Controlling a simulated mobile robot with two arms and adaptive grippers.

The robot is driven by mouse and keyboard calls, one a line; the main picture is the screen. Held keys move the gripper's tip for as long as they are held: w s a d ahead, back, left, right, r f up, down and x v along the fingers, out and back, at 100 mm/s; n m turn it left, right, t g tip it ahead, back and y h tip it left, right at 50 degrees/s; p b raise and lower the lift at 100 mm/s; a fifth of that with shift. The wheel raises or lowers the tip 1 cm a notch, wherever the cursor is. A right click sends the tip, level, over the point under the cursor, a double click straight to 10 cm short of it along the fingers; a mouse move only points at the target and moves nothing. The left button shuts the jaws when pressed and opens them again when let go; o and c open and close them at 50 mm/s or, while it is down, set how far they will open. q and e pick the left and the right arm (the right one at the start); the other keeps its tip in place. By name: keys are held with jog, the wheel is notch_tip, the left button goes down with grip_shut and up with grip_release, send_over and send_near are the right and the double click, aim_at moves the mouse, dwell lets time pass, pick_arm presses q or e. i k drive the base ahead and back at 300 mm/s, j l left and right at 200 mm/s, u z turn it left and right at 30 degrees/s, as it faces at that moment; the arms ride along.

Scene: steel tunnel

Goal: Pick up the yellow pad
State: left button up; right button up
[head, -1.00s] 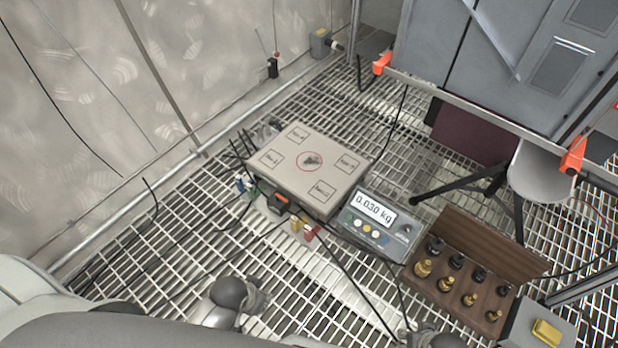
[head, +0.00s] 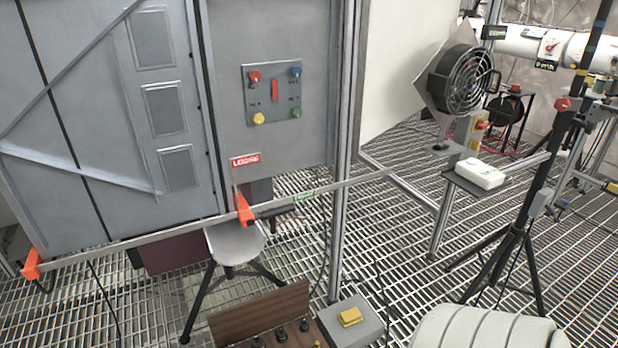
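The yellow pad (head: 350,317) is a small, flat, rounded block. It lies on top of a grey box (head: 352,335) at the bottom centre of the head view, just right of the wooden weight case. Nothing covers the pad. Neither of my grippers is in view. A white rounded part of my own body shows at the bottom right, to the right of the pad and apart from it.
The wooden case (head: 262,312) with several weights is left of the grey box. A steel post (head: 345,150) rises behind it. A black tripod (head: 510,240) and a fan (head: 460,80) stand right. Grating floor lies between.

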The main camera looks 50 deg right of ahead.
aim_at(349, 318)
jog(key=z, duration=1.95)
jog(key=i+l+u, duration=0.3)
jog(key=i, duration=0.2)
jog(key=i+l+u, duration=0.25)
jog(key=i, duration=0.3)
